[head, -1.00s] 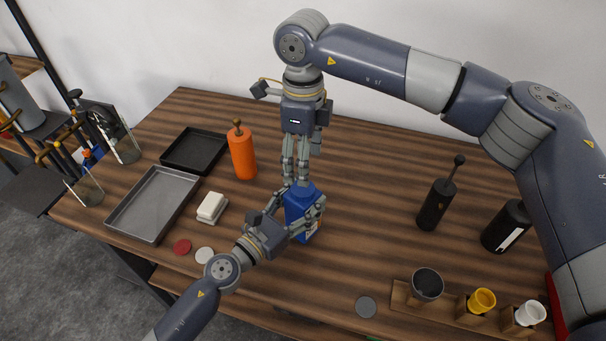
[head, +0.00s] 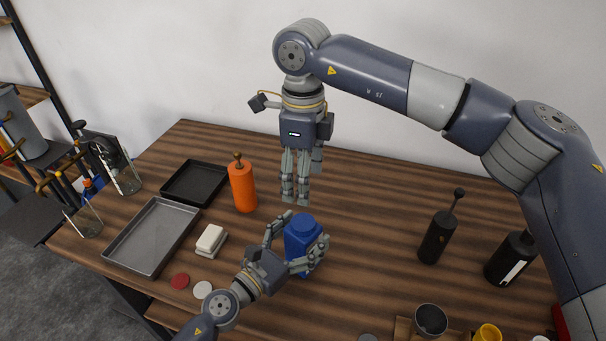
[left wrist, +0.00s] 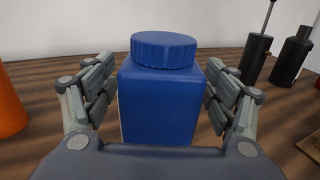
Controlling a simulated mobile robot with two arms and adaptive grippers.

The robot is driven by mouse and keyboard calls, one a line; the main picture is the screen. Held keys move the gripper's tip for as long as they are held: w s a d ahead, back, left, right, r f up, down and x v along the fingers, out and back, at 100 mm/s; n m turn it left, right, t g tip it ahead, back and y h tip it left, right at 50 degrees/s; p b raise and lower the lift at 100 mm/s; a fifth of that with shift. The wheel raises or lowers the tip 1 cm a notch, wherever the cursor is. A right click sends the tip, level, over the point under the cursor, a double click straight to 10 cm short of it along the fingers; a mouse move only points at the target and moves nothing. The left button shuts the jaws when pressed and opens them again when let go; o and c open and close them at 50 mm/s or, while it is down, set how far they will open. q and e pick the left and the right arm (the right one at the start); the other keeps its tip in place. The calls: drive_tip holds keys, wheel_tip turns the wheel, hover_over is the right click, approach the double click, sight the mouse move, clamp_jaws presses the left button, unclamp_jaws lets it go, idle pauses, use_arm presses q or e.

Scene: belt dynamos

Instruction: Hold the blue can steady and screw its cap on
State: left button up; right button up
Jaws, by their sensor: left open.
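The blue can (head: 302,252) stands upright on the wooden table. Its ribbed blue cap (left wrist: 163,49) sits level on top in the left wrist view. My left gripper (head: 297,243) is open, with a finger on either side of the can. The left wrist view shows gaps between its fingers and the can's sides. My right gripper (head: 296,200) points down above and behind the can, clear of the cap (head: 301,221). Nothing shows between its fingers, which hang close together, and their opening is unclear.
An orange bottle (head: 243,187) and a white block (head: 210,240) stand left of the can. A grey tray (head: 113,250) and a black tray (head: 166,192) lie farther left. Black bottles (head: 437,236) stand to the right. The table between them and the can is clear.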

use_arm(q)
drive_tip(key=v, duration=1.2)
idle(0.5)
